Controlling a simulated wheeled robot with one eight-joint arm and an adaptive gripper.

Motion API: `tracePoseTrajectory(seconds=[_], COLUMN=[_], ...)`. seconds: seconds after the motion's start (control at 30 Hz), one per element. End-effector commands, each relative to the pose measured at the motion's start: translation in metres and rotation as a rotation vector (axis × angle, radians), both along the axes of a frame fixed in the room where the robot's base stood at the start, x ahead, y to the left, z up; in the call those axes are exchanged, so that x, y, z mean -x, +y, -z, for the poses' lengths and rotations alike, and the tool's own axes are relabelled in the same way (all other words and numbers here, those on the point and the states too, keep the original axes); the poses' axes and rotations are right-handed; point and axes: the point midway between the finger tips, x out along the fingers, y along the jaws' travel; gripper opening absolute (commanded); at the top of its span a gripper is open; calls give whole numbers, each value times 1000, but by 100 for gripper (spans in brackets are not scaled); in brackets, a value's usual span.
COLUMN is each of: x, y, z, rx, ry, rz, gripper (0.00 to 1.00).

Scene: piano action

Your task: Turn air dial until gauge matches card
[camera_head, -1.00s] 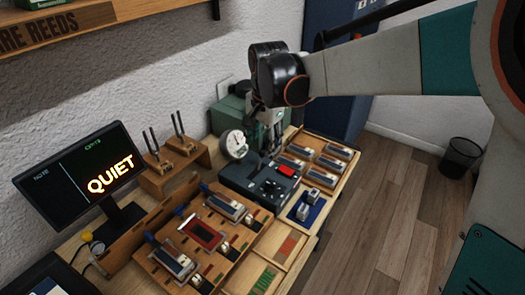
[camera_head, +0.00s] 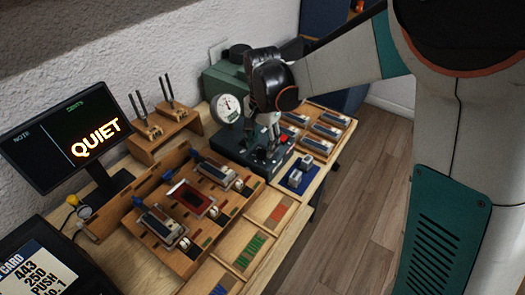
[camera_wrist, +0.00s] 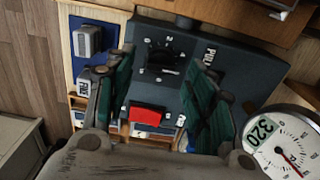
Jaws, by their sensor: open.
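The black air dial (camera_wrist: 162,60) sits on a dark box (camera_wrist: 240,78) with white numbers around it in the wrist view. My gripper (camera_wrist: 165,68) is open, its green fingers on either side of the dial and apart from it. In the head view my gripper (camera_head: 268,135) is low over the box and hides most of the dial. The round white gauge (camera_wrist: 285,150) has a red needle pointing lower right and a label reading 320. It stands left of my gripper in the head view (camera_head: 228,107). The card (camera_head: 35,272) at lower left reads 443, 250, PUSH, No. 1.
A red switch (camera_wrist: 148,117) is on the box near my fingers. A blue mat with metal blocks (camera_head: 300,179) and a tray of reed parts (camera_head: 328,130) are to the right. A monitor (camera_head: 68,138) reads QUIET. A wooden board with parts (camera_head: 175,215) lies in front.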

Motion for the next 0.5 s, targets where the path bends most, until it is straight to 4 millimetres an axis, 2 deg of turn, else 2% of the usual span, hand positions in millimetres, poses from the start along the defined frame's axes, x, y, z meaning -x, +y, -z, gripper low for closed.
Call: tracePoseTrajectory(seconds=[0.03,0.2,0.5], x=[0,0,0], y=[0,0,0], z=[9,22,24], rx=[0,0,0], ry=[0,0,0], rz=[0,0,0], gripper=[50,50,50])
